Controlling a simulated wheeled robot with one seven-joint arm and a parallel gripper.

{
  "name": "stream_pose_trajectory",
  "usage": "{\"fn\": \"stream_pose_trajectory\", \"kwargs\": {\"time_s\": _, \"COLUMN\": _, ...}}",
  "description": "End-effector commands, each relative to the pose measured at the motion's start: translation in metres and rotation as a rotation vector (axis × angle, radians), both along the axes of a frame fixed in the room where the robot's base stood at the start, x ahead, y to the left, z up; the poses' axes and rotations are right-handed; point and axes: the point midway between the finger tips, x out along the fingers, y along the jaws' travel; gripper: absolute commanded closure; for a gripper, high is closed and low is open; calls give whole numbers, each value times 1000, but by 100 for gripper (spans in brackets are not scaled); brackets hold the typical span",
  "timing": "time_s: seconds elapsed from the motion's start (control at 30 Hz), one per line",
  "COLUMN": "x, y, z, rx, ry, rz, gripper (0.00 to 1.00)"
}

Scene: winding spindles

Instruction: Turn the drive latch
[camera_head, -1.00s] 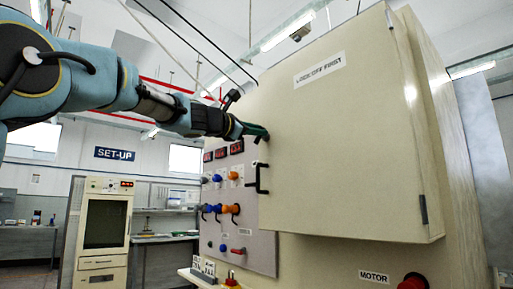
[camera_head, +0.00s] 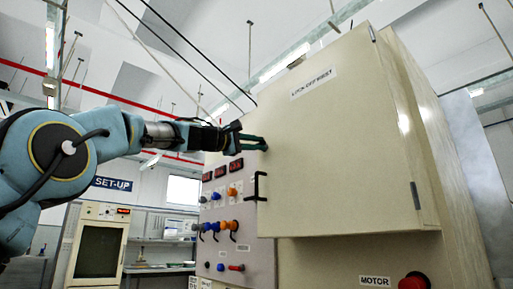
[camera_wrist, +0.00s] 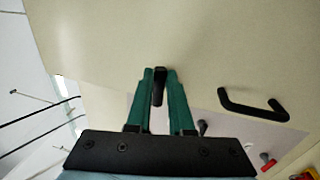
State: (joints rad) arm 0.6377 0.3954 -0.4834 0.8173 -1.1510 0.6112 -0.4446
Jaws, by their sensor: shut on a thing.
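The drive latch (camera_wrist: 159,86) is a small black bar on the cream cabinet door (camera_wrist: 130,35). In the wrist view it sits between the tips of my gripper (camera_wrist: 160,92), lined up along the green fingers. My gripper is shut on it. In the head view my gripper (camera_head: 262,143) reaches the left edge of the cabinet door (camera_head: 345,140), above the black door handle (camera_head: 257,187). There the fingers hide the latch. The handle also shows in the wrist view (camera_wrist: 253,106), to the right of the fingers and apart from them.
Below and left of the door is a grey control panel (camera_head: 240,255) with red displays (camera_head: 221,171), coloured knobs and black levers. A red motor button (camera_head: 413,282) is at the lower right. A set-up machine (camera_head: 97,245) stands at the back left.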

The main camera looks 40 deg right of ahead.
Motion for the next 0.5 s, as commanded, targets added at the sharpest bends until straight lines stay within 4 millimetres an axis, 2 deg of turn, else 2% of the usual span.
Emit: {"fn": "stream_pose_trajectory", "kwargs": {"time_s": 0.5, "x": 0, "y": -1, "z": -2, "rx": -1, "ry": -53, "rz": -2, "gripper": 100}}
